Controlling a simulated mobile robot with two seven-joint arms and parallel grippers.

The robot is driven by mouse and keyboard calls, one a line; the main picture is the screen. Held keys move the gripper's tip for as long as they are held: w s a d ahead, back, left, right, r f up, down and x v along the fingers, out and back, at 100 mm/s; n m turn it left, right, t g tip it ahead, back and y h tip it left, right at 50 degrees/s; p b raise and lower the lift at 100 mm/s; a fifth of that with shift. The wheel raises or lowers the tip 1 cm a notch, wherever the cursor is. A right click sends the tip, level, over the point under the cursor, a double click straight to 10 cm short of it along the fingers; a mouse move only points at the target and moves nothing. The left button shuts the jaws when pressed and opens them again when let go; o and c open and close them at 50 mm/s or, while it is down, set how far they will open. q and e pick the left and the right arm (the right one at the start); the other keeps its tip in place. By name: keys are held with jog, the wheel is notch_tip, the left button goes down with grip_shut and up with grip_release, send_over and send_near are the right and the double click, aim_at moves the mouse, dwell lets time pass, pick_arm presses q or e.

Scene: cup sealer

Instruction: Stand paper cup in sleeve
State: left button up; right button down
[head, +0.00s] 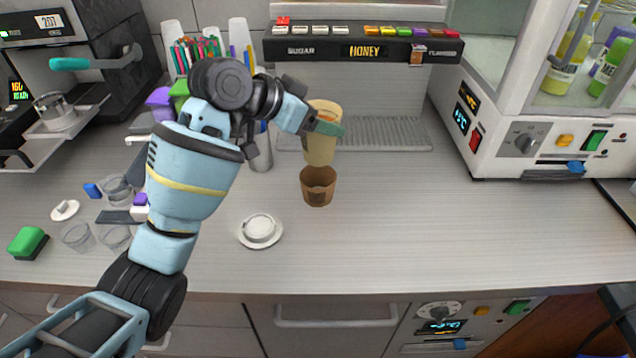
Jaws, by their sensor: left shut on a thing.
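A pale tan paper cup (319,150) is in my left gripper (327,127), which is shut on it near the rim. The cup is upright or nearly so, and its mouth faces up. A brown cardboard sleeve (318,192) stands on the counter just below the cup in the head view. The cup's base shows just above the sleeve's open top, with a small gap between them. I cannot tell exactly how far the cup is above or behind the sleeve. My right gripper is not in view.
A white lid or saucer-like item (261,229) lies left of the sleeve. A syrup dispenser (362,47) with a drip grille (392,134) stands behind. A white machine (520,135) stands right, a coffee machine (50,75) left. The counter (440,225) right of the sleeve is clear.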

aim_at(307, 161)
pick_arm(q)
jog(key=shift+s+f, duration=0.1)
jog(key=shift+s, duration=0.1)
jog(key=shift+f, duration=4.75)
jog(key=shift+f, duration=0.1)
jog(key=shift+f, duration=0.3)
jog(key=o, duration=1.1)
jog(key=shift+o, duration=0.2)
jog(key=shift+r, duration=0.1)
jog(key=shift+r, duration=0.35)
jog(key=v, duration=1.2)
jog(key=shift+p, duration=0.3)
